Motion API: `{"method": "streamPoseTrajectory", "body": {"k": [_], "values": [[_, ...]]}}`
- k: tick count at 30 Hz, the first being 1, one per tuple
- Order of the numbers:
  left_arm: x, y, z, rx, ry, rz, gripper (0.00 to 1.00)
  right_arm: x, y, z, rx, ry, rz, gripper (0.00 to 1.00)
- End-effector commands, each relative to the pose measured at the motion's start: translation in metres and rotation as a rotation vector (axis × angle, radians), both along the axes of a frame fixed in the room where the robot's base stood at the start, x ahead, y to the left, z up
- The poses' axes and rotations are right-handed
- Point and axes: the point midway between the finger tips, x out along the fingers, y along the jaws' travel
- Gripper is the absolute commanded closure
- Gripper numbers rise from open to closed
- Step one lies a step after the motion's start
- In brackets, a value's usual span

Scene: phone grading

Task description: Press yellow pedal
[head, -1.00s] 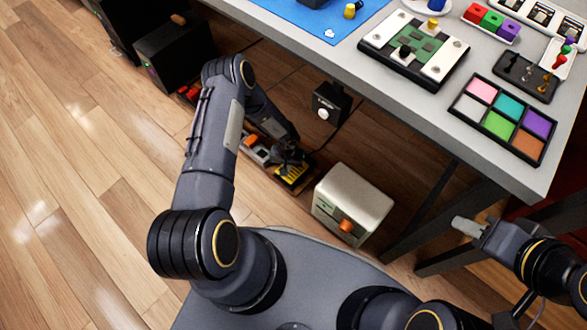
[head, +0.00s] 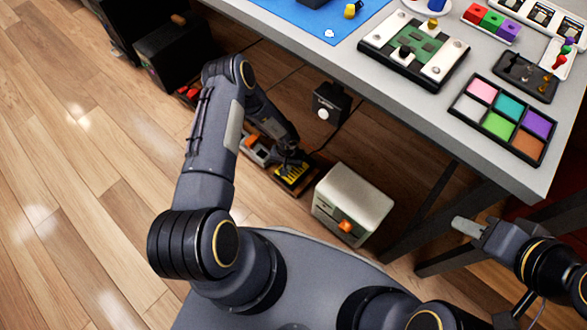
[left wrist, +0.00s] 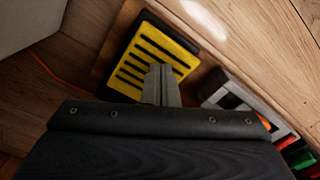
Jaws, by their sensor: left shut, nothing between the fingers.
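The yellow pedal (head: 295,177) with black ribs lies low on a wooden base under the table, partly hidden by my left gripper in the head view. It also shows in the left wrist view (left wrist: 152,48). My left gripper (left wrist: 161,70) is shut and empty. Its fingertips overlap the pedal's lower right part in the wrist view; I cannot tell if they touch it. In the head view the left gripper (head: 290,160) is dark and small over the pedal. My right gripper (head: 466,226) is right of the white box, with its fingers seen as one pale block.
A grey pedal unit with an orange part (head: 256,148) is beside the yellow pedal. A white box with an orange knob (head: 355,200) stands to the right. A black box with a white button (head: 329,102) is under the table (head: 400,110). Open wood floor lies left.

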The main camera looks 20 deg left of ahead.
Motion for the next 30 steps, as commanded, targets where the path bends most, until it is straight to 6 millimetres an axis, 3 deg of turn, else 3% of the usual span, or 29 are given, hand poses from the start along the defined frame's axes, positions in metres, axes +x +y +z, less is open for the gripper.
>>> {"method": "streamPoseTrajectory", "body": {"k": [17, 30], "values": [[0.0, 0.0, -0.001, 0.0, 0.0, 0.0, 1.0, 0.0, 0.0, -0.001, 0.0, 0.0, 0.0, 0.64], [0.0, 0.0, -0.018, -0.001, 0.0, 0.0, 1.0, 0.0, 0.0, -0.019, 0.0, 0.0, 0.0, 0.64]]}}
